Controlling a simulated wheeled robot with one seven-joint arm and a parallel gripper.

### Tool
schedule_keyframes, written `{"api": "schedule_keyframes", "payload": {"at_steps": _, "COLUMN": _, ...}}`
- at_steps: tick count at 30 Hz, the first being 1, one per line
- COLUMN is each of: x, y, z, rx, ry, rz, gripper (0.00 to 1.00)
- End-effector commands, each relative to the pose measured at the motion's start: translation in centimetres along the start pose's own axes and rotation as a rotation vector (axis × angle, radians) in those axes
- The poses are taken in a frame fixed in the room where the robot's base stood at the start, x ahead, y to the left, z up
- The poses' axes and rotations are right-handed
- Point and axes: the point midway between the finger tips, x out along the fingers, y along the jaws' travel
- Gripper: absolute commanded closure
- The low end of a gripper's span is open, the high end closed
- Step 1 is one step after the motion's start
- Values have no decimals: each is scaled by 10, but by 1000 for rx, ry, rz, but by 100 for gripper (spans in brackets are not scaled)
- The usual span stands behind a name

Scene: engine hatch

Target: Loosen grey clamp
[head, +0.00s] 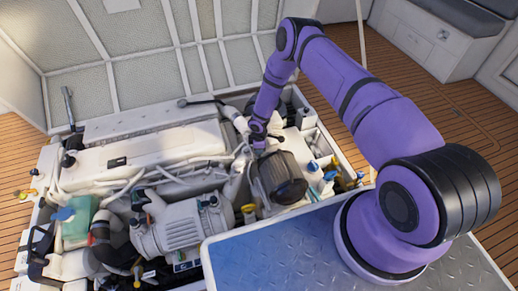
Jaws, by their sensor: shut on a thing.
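My purple arm reaches over the engine bay from the right, and my gripper (258,142) points down into it. It is just behind a dark ribbed cylinder (280,178), beside the pale hoses at the right end of the engine. The gripper is shut on a small part there, which I take to be the grey clamp. The fingers and that part are tiny and mostly hidden, so I cannot make out the clamp's shape or how far it is turned.
The white engine block (150,150) fills the bay's back left. A grey alternator-like unit (180,228) and a green tank (78,222) stand in front. Hoses and blue and yellow caps crowd the area. The raised hatch (150,45) stands behind. A metal plate (300,255) lies at the front.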

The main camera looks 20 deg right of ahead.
Motion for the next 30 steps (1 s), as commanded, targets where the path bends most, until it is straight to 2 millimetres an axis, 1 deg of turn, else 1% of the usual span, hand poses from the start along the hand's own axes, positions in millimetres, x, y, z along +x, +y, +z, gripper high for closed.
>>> {"api": "schedule_keyframes", "payload": {"at_steps": 1, "x": 0, "y": 0, "z": 1, "rx": 1, "ry": -1, "rz": 0, "gripper": 100}}
{"api": "schedule_keyframes", "payload": {"at_steps": 2, "x": 0, "y": 0, "z": 1, "rx": 1, "ry": -1, "rz": 0, "gripper": 83}}
{"api": "schedule_keyframes", "payload": {"at_steps": 3, "x": 0, "y": 0, "z": 1, "rx": 1, "ry": -1, "rz": 0, "gripper": 74}}
{"api": "schedule_keyframes", "payload": {"at_steps": 5, "x": 0, "y": 0, "z": 1, "rx": 1, "ry": -1, "rz": 0, "gripper": 62}}
{"api": "schedule_keyframes", "payload": {"at_steps": 13, "x": -1, "y": 0, "z": 0, "rx": 1, "ry": 0, "rz": 0, "gripper": 62}}
{"api": "schedule_keyframes", "payload": {"at_steps": 17, "x": -8, "y": 1, "z": 0, "rx": 1, "ry": 0, "rz": 2, "gripper": 62}}
{"api": "schedule_keyframes", "payload": {"at_steps": 20, "x": -20, "y": 1, "z": 0, "rx": 1, "ry": 0, "rz": 1, "gripper": 62}}
{"api": "schedule_keyframes", "payload": {"at_steps": 30, "x": -80, "y": 1, "z": 1, "rx": 2, "ry": -1, "rz": 1, "gripper": 62}}
